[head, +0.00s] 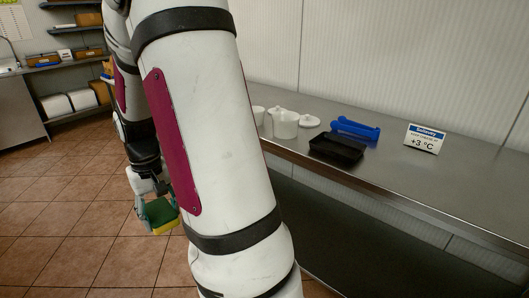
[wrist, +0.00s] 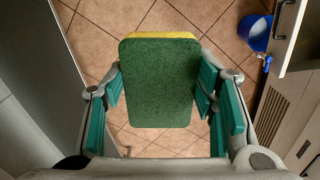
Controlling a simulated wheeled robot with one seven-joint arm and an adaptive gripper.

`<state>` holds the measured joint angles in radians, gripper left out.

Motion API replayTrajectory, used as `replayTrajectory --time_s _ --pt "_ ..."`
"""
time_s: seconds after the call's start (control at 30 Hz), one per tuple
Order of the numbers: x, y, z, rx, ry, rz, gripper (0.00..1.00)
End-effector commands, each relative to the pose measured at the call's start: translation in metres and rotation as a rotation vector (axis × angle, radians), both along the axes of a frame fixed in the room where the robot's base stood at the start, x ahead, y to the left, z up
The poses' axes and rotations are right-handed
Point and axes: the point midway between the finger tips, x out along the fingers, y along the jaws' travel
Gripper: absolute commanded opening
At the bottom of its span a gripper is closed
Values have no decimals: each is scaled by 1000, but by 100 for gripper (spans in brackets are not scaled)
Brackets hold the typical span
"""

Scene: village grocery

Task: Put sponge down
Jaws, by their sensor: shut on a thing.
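A sponge (wrist: 158,82) with a green scouring face and a yellow layer is held between the teal finger pads of my gripper (wrist: 160,112) in the wrist view. Floor tiles show below and around it. In the head view the sponge (head: 160,216) shows low at the left of my arm, in my gripper (head: 152,205), over the tiled floor and apart from the counter. My large white arm link covers the middle of the head view and hides part of the counter.
A steel counter (head: 465,190) runs along the right, bearing a black tray (head: 337,148), a blue item (head: 355,129), white containers (head: 285,124) and a +3 °C sign (head: 424,139). Its right part is clear. A blue bucket (wrist: 256,32) stands on the floor. Shelves (head: 75,61) stand at the back left.

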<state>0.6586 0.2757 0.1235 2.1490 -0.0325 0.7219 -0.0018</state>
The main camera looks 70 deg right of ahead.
Motion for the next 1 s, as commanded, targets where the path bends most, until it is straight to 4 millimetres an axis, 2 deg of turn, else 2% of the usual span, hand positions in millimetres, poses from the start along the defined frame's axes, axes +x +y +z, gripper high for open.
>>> replayTrajectory --time_s 0.03,0.2,0.37,0.5,0.73,0.9,1.0 --pt "-16 -23 7 1 0 -63 8" --pt "-69 -85 19 4 -1 -245 8" --pt "-130 -134 29 6 -1 -415 8" --pt "-189 -168 39 6 -2 -560 8" --pt "-296 -205 53 5 -3 -795 8" --pt "-379 -216 64 3 -2 -964 8" --pt "-428 -216 70 3 -2 -1063 8"
